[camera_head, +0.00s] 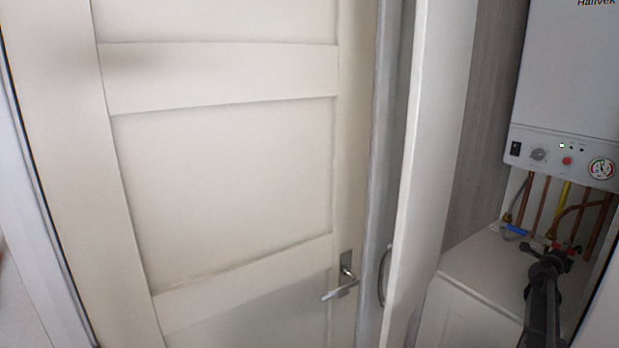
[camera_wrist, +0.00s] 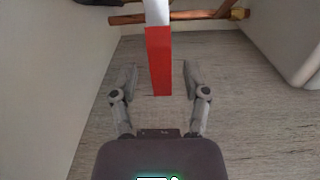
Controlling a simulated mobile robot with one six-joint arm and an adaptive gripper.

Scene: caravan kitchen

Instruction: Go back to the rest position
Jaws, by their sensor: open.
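My gripper (camera_wrist: 161,82) is open in the wrist view, with one finger on each side of a flat red lever (camera_wrist: 159,55). A gap shows between the lever and each finger, so the gripper does not clasp it. The lever's far end is white. In the head view my gripper (camera_head: 552,262) is at the lower right, in the open cupboard below the white boiler (camera_head: 565,95), close to its pipes. The fingertips are too small and dark to make out there.
Copper pipes (camera_head: 533,200) and a yellow pipe (camera_head: 562,200) run down from the boiler. A blue handle (camera_head: 515,230) is left of my gripper. The open cupboard door (camera_head: 428,170) stands left of my arm. A cream door (camera_head: 225,190) with a metal handle (camera_head: 341,291) fills the left.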

